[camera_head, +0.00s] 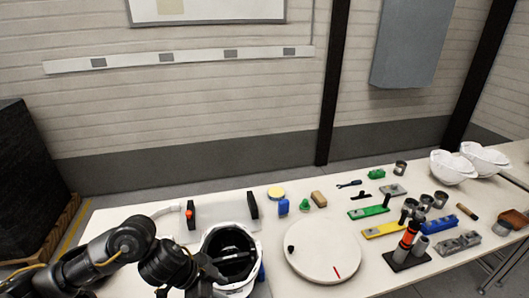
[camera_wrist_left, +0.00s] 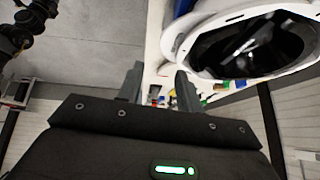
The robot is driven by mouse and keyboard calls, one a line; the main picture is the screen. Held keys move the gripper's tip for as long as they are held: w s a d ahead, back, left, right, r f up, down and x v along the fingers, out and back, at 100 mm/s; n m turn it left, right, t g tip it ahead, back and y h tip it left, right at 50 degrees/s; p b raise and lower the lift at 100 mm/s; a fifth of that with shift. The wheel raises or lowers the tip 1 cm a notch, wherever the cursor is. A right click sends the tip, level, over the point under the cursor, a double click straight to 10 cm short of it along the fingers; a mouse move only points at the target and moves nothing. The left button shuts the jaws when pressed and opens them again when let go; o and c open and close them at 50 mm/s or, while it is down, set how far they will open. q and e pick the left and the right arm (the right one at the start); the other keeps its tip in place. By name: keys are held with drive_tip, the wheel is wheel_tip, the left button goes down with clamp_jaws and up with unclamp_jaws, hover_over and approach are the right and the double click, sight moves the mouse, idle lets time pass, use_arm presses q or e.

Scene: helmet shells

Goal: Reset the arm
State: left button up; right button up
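My left arm comes in from the left in the head view, over the near left part of the table. My left gripper (camera_head: 212,268) is beside a white helmet shell (camera_head: 256,236) with a dark inside, and partly overlaps it in the picture. In the left wrist view the two fingers of the left gripper (camera_wrist_left: 160,85) stand apart with nothing between them. The helmet shell (camera_wrist_left: 205,25) is to the right of the fingers there, its dark opening facing the camera. Its contact with the gripper cannot be told. My right gripper is in neither view.
A round white turntable (camera_head: 322,258) with a red mark lies right of the helmet. Green, yellow and blue fixtures, grey cups and a dark upright tool (camera_head: 407,245) fill the table's right. White shells (camera_head: 452,166) stand at the far right. Some bare table (camera_head: 240,190) shows behind the helmet.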

use_arm(q)
drive_tip(key=s+d+r+n+t+h, duration=0.1)
drive_tip(key=s+d+n+t+h, duration=0.2)
drive_tip(key=d, duration=0.5)
drive_tip(key=s+a+f+n+g+y, duration=0.1)
drive_tip(key=s+a+f+n+y, duration=0.4)
drive_tip(key=s+a, duration=0.45)
drive_tip(key=s+a+f+n+g+y, duration=0.1)
drive_tip(key=s+a+f+n+y, duration=0.4)
drive_tip(key=s+a, duration=0.5)
wheel_tip(320, 180, down, 32)
drive_tip(key=a+g+h+b, duration=0.1)
drive_tip(key=b, duration=0.6)
drive_tip(key=s+a+f+b, duration=0.1)
drive_tip(key=s+f+b, duration=0.1)
drive_tip(key=s+f, duration=0.6)
drive_tip(key=s+a+f+g+b, duration=0.1)
drive_tip(key=s+a+f+b, duration=0.1)
drive_tip(key=s+f, duration=0.6)
wheel_tip(320, 180, down, 5)
drive_tip(key=shift+s+a+f+b, duration=0.15)
drive_tip(key=shift+s+a+b, duration=0.1)
drive_tip(key=shift+s+b, duration=0.15)
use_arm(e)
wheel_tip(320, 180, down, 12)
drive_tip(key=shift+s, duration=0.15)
